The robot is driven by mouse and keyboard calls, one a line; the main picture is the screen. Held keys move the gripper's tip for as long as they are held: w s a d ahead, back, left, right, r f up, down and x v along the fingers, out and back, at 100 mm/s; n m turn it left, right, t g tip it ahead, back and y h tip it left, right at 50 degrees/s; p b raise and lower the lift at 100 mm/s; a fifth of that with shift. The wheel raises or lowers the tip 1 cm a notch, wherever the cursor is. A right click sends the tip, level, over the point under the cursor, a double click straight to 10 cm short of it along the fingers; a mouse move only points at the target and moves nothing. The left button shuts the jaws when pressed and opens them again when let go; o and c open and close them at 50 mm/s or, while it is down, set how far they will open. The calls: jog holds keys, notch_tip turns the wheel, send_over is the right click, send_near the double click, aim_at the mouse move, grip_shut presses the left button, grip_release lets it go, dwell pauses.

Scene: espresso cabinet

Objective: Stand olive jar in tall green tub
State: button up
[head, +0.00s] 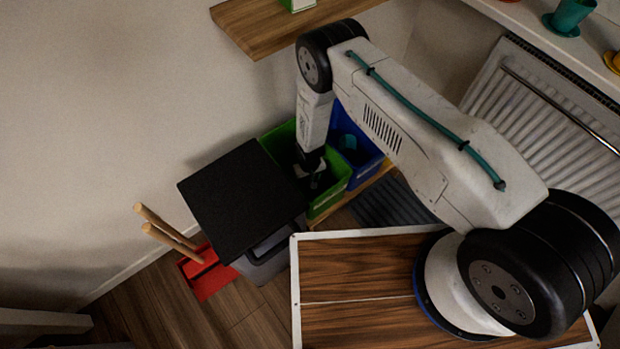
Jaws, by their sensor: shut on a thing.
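The tall green tub (330,201) stands at the centre, between a black-topped block and a blue tub. My gripper (314,178) points down into the green tub, with its fingers below the rim level. It is shut on a small dark thing, which I take to be the olive jar. The jar is mostly hidden by the gripper and the shadow, so I cannot tell whether it touches the tub's floor.
The blue tub (369,163) stands right against the green one and has a teal item (348,142) in it. The black-topped block (238,199) is close on the left. A wooden shelf (258,26) juts out above. A radiator (545,108) is at right.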

jog(key=shift+f, duration=0.2)
jog(key=o, duration=1.2)
jog(key=shift+c, duration=0.2)
jog(key=shift+r, duration=0.2)
notch_tip(320, 180, up, 12)
jog(key=shift+r, duration=0.1)
